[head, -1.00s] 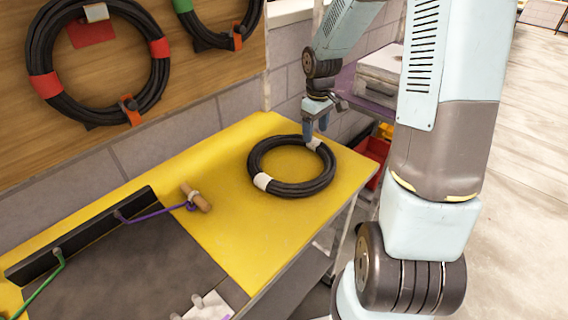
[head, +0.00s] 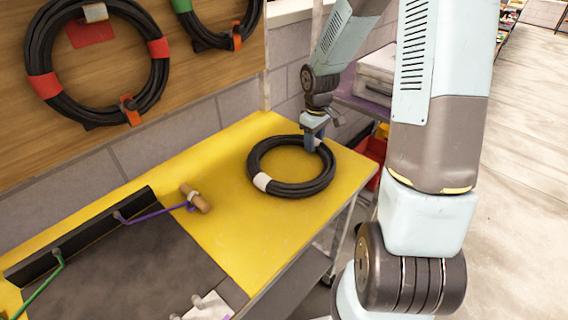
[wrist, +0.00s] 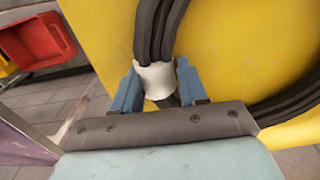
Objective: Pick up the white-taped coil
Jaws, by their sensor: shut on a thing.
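The white-taped coil (head: 262,182) is a black cable ring with white tape bands, lying flat on the yellow table top (head: 200,165). My gripper (head: 312,143) is down at the coil's far right side in the head view. In the wrist view, the blue fingers of my gripper (wrist: 158,88) stand on either side of a white tape band (wrist: 156,76) and are shut on the coil there. The coil's black strands (wrist: 160,25) run up from the band. In the head view my gripper hides the far tape band almost wholly.
Red-taped (head: 44,87) and green-taped (head: 200,35) coils hang on a wooden board at the left. A wooden-handled purple cord (head: 197,200) lies on the table. Red bins (head: 372,150) and a shelf with a grey case (head: 376,72) stand beyond the table's right edge.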

